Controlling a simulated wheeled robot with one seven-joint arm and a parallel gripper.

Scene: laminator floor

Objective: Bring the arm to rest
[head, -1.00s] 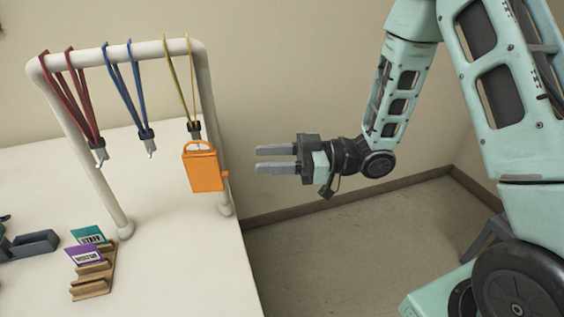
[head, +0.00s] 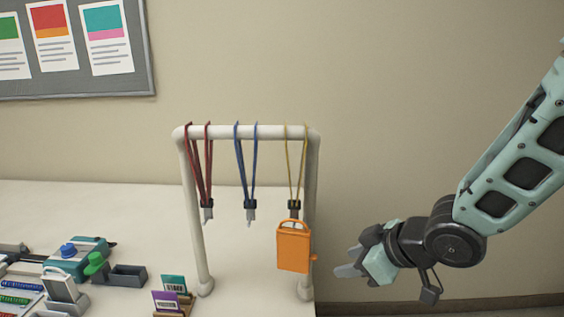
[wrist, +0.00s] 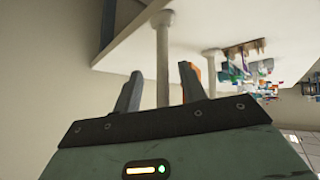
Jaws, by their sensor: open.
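My gripper (head: 347,268) is open and empty in the head view, to the right of the white rack and off the table's right side. Its fingers point left. The fingers also show in the wrist view (wrist: 160,88), apart, with nothing between them that they hold. An orange badge holder (head: 293,249) hangs from the yellow lanyard (head: 296,155) at the rack's right end, a short way left of the fingertips. It does not look held. In the wrist view a sliver of orange shows behind one finger.
The white rack (head: 265,132) also carries a blue lanyard (head: 246,160) and a red lanyard (head: 200,160). A wooden card stand (head: 180,311), a grey tray (head: 126,276) and a teal device (head: 84,262) sit on the table (head: 100,205). Free space lies right of the table.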

